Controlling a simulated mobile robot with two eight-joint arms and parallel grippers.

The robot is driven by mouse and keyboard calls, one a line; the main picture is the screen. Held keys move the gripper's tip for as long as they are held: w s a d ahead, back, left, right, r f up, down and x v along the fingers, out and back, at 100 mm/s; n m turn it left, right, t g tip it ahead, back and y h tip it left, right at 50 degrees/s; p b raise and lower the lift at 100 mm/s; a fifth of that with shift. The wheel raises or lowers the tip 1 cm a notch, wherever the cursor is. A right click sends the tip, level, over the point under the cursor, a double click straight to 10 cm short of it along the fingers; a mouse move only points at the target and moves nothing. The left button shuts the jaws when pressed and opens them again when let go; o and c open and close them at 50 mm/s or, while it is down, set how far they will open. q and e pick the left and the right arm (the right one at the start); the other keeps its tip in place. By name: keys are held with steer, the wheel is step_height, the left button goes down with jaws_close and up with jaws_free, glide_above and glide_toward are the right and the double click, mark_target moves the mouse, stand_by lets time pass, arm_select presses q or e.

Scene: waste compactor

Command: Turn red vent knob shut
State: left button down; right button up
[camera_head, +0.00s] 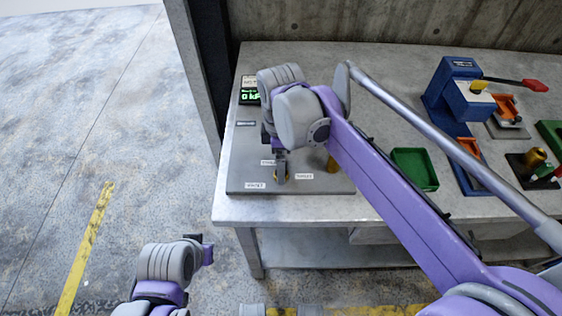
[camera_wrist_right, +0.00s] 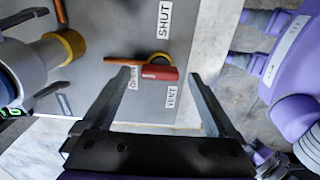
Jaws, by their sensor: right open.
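The red vent knob (camera_wrist_right: 160,73) shows in the right wrist view as a short red bar with a copper-coloured stem (camera_wrist_right: 124,61). In the head view my right gripper (camera_head: 281,168) points down over the grey panel (camera_head: 240,165), and the red bar is hidden there. My left gripper (camera_head: 207,250) is off the table's front; its jaws are unclear.
A brass cylinder (camera_head: 332,165) stands on the panel, close to my right arm. A green-lit display (camera_head: 249,96) is at the panel's back. A green tray (camera_head: 414,168) and a blue press (camera_head: 458,95) stand further right. A post (camera_head: 200,80) rises at the table's left.

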steer(key=shift+f, duration=0.35)
steer(key=c, duration=1.4)
steer(key=shift+o, duration=0.2)
